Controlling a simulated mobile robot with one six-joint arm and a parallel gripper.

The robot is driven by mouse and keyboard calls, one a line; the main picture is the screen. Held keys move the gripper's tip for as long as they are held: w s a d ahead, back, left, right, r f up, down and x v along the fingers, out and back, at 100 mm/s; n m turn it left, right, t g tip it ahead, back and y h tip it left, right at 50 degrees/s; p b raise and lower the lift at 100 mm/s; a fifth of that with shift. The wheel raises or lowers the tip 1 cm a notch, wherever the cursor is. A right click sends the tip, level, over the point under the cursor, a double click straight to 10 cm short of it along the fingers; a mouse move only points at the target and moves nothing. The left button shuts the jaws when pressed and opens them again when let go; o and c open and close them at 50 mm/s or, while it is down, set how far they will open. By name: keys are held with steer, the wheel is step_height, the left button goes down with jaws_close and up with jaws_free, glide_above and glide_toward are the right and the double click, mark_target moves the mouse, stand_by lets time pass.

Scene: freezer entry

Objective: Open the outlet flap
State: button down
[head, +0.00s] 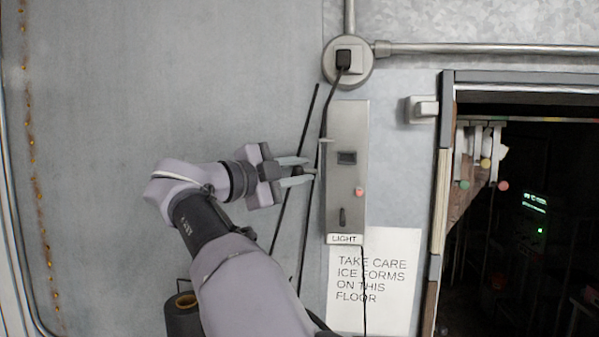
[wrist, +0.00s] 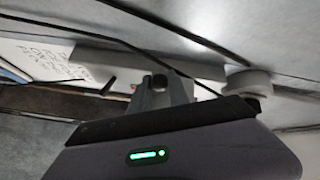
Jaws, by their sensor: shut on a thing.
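The round metal outlet box (head: 328,72) is on the wall at the upper middle of the head view, with a black plug (head: 343,60) in its square centre. I cannot make out whether a flap there is open or closed. In the wrist view the outlet box (wrist: 249,80) is at the right. My gripper (head: 300,172) is below and left of the outlet box, apart from it, beside the switch panel's left edge. Its fingers are shut on a small dark piece (head: 297,171), which I cannot identify. My gripper (wrist: 163,90) partly hides the panel in the wrist view.
The switch panel (head: 347,190) carries a dark window, a red button and a black lever, with a LIGHT label below. A black cable (head: 325,105) hangs from the plug past my fingers. A paper sign (head: 385,310) and a dark doorway (head: 520,230) are at the right.

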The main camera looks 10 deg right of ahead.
steer(key=shift+f, duration=0.2)
steer(key=c, duration=1.2)
jaws_free()
steer(key=shift+c, duration=0.2)
steer(key=b+v, duration=0.1)
steer(key=v, duration=1.6)
steer(key=shift+a, duration=0.25)
steer(key=shift+s+b, duration=0.1)
steer(key=shift+b, duration=0.25)
